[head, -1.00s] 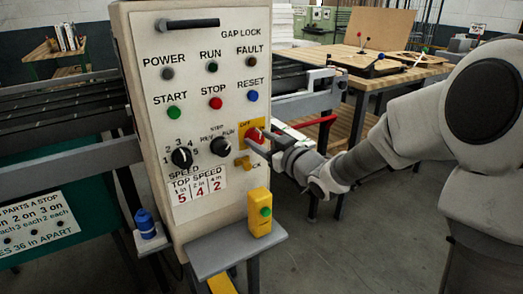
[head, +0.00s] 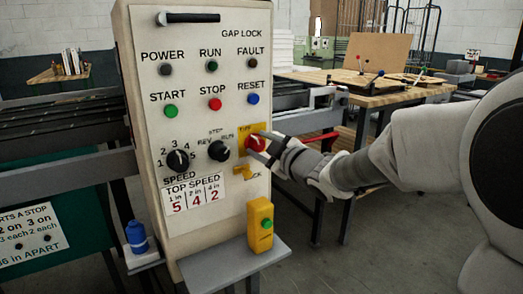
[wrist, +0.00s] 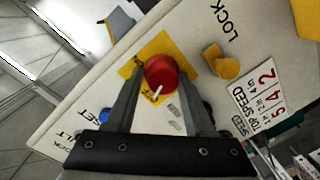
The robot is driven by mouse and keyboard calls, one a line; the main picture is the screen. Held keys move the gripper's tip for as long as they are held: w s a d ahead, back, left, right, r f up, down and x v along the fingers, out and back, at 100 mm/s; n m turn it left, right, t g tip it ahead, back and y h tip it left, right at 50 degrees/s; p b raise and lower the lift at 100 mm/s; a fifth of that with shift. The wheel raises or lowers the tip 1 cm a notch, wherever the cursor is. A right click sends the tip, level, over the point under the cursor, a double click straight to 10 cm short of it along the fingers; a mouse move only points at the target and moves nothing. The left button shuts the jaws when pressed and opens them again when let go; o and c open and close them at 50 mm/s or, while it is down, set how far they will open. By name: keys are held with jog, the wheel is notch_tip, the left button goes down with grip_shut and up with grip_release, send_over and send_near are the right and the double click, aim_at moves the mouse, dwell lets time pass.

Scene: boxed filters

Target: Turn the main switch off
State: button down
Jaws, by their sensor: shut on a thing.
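The main switch is a red round knob (head: 256,143) on a yellow plate (head: 244,132) at the right side of the cream control panel (head: 205,120). The plate's upper edge is lettered OFF. My gripper (head: 262,149) comes in from the right and is shut on the knob. In the wrist view the red knob (wrist: 161,70) sits between the two fingers of my gripper (wrist: 160,78). A white mark on the knob slants toward the picture's lower left. Part of the plate's lettering is hidden.
A yellow lock tab (head: 243,171) sits just below the switch. Black speed knob (head: 178,160) and mode knob (head: 219,150) are to its left. A yellow box with a green button (head: 260,226) stands on a grey shelf (head: 225,262) below. A wooden table (head: 385,88) stands behind.

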jog(key=shift+s+a+f, duration=0.2)
jog(key=shift+a+f, duration=0.1)
jog(key=shift+f, duration=0.05)
jog(key=shift+c, duration=2.2)
grip_release()
jog(key=shift+o, duration=0.3)
jog(key=shift+r, duration=0.15)
jog(key=shift+d, duration=0.15)
jog(key=shift+s+d+r, duration=0.2)
jog(key=shift+s+d, duration=0.1)
jog(key=shift+d, duration=0.05)
jog(key=p+v, duration=0.4)
jog(key=v, duration=1.2)
jog(key=shift+s+f+p, duration=0.15)
jog(key=shift+s+p, duration=0.1)
jog(key=shift+p, duration=0.1)
